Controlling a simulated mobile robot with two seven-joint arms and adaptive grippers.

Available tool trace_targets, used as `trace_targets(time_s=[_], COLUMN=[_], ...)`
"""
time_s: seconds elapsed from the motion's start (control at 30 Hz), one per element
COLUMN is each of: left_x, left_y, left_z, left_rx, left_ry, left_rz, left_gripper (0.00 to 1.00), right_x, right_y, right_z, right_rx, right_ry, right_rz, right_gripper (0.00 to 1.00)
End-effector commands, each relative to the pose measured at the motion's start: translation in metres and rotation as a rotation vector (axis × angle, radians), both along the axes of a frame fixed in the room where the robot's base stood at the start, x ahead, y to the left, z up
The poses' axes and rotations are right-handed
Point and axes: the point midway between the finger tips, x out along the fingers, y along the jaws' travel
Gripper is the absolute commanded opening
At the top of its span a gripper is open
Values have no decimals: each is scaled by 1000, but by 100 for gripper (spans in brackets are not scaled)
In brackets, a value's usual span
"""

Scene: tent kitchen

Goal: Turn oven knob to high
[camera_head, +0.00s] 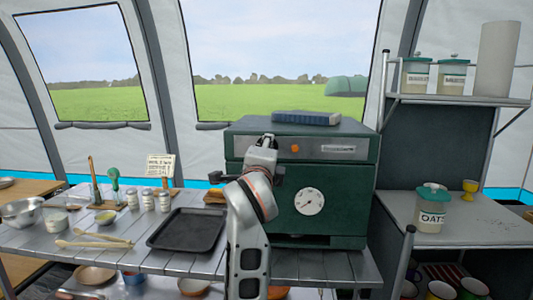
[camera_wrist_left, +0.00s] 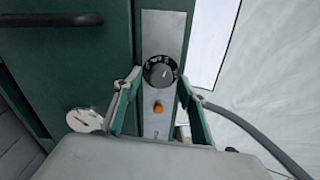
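The green oven (camera_head: 345,185) stands on the metal slatted table, with a round white gauge (camera_head: 309,201) on its front. In the left wrist view, the dark round oven knob (camera_wrist_left: 159,73) sits on a metal strip with markings around it. The markings are too small to read. An orange light (camera_wrist_left: 158,107) is beside the knob. My left gripper (camera_wrist_left: 159,88) is open, its green-padded fingers on either side of the knob; I cannot tell whether they touch it. In the head view, my left gripper (camera_head: 265,144) is at the oven's upper left front and hides the knob.
A blue book (camera_head: 306,118) lies on the oven. A black tray (camera_head: 188,230) and several white jars are left of my arm. A shelf unit with an oats jar (camera_head: 431,213) stands right of the oven. A grey hose (camera_wrist_left: 258,137) curves along the right in the wrist view.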

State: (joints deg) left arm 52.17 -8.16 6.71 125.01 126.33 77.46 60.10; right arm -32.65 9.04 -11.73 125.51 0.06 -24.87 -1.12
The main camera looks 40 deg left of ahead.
Motion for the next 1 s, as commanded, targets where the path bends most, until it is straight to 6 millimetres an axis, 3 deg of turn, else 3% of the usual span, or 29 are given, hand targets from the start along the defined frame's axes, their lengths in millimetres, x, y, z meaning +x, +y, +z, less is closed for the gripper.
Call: trace_targets(time_s=[0.27, 0.7, 1.0], left_x=[-7, -60, -65], left_y=[-5, -35, -38], left_z=[0, -4, -4], left_rx=[0, -1, 0], left_ry=[-1, 0, 0], left_rz=[-1, -1, 0], left_gripper=[41, 41, 41], right_x=[-2, -2, -2], right_y=[0, 1, 1], right_z=[-2, -1, -1], right_rx=[2, 2, 1], right_ry=[6, 4, 4], right_rz=[-2, 0, 1], right_gripper=[40, 40, 40])
